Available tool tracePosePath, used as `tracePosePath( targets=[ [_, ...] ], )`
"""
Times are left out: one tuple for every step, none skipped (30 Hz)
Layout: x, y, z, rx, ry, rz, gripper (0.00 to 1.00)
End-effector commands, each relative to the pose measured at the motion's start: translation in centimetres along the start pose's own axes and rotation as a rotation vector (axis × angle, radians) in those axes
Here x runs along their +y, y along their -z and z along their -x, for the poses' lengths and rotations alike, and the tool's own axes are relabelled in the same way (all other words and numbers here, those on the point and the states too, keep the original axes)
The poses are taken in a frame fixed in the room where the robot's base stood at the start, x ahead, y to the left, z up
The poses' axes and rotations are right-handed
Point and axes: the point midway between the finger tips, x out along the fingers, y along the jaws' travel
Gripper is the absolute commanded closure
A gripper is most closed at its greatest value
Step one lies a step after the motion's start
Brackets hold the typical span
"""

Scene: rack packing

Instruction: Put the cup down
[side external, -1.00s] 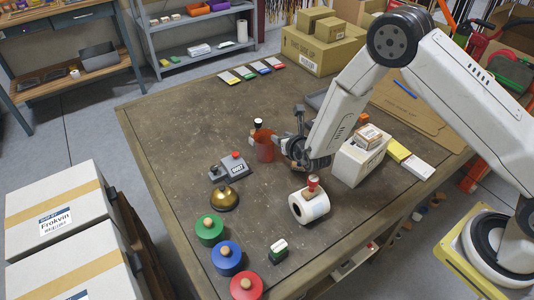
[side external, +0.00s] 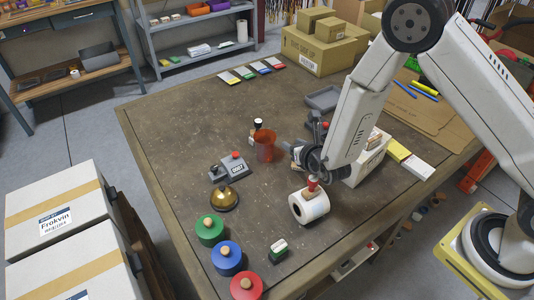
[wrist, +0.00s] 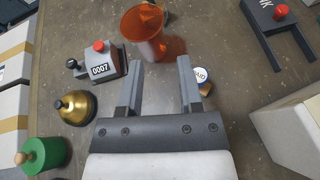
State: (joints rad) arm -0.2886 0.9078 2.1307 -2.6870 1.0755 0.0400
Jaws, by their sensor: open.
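An orange translucent cup (side external: 265,146) stands upright on the brown table (side external: 205,118), just right of a grey stamp-like device. It also shows in the wrist view (wrist: 144,28), ahead of the fingertips. My gripper (wrist: 158,68) is open, with nothing between its two fingers. In the side view my gripper (side external: 297,150) is low over the table, to the right of the cup and apart from it.
A grey device with a red knob (side external: 236,163) and a brass bell (side external: 224,199) stand near the cup. A white roll (side external: 309,207) stands nearer the front, and a white box (side external: 364,165) is behind my wrist. The table's far left is clear.

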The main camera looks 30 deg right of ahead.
Motion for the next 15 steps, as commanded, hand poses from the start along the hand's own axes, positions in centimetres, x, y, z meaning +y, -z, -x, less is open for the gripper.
tracePosePath(
  targets=[
    [0.00,-0.01,-0.01,0.000,0.000,0.000,0.54],
    [0.00,-0.01,-0.02,0.000,0.000,0.000,0.54],
    [0.00,-0.01,-0.02,0.000,0.000,0.000,0.54],
    [0.00,0.00,-0.02,0.000,0.000,0.000,0.54],
    [0.00,0.00,-0.02,0.000,0.000,0.000,0.54],
    [0.00,0.00,-0.03,0.000,0.000,0.000,0.54],
    [0.00,0.00,-0.03,0.000,0.000,0.000,0.54],
    [0.00,0.00,-0.03,0.000,0.000,0.000,0.54],
    [-0.02,-0.01,-0.03,0.000,0.001,0.000,0.54],
    [-0.05,-0.03,-0.03,0.000,0.002,-0.001,0.54],
    [-0.10,-0.06,-0.02,0.000,0.005,-0.003,0.54],
    [-0.21,-0.13,-0.01,0.001,0.010,-0.006,0.54],
    [-0.32,-0.19,0.01,0.001,0.015,-0.010,0.54],
    [-0.47,-0.28,0.03,0.001,0.023,-0.014,0.54],
    [-0.75,-0.43,0.07,0.002,0.037,-0.023,0.54]
  ],
)
